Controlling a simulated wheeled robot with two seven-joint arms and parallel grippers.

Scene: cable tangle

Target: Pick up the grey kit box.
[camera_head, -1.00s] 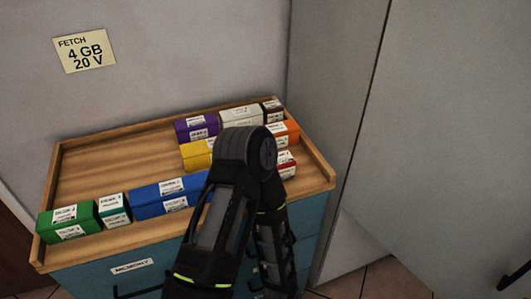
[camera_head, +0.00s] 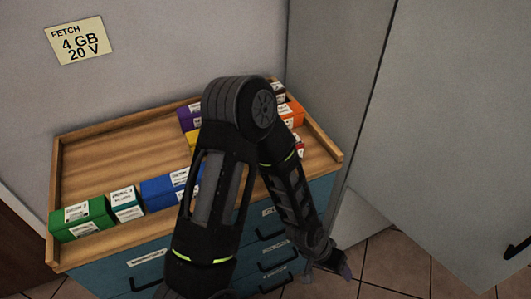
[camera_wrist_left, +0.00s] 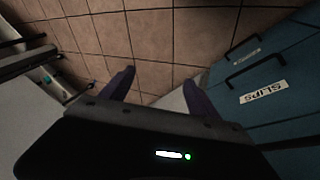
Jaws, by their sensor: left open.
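The pale grey box in the back row of the wooden tray is hidden behind my arm in the head view now. My left gripper (camera_head: 340,267) hangs low in front of the cabinet's right end, below the tray and apart from the boxes. In the left wrist view my left gripper (camera_wrist_left: 159,80) is open, its two dark purple fingers apart over the tiled floor, with no box between them. My right gripper is not in view.
The wooden tray (camera_head: 100,168) tops a blue drawer cabinet (camera_head: 120,270). A drawer label reads SLIPS (camera_wrist_left: 263,92). Tall grey panels stand at right.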

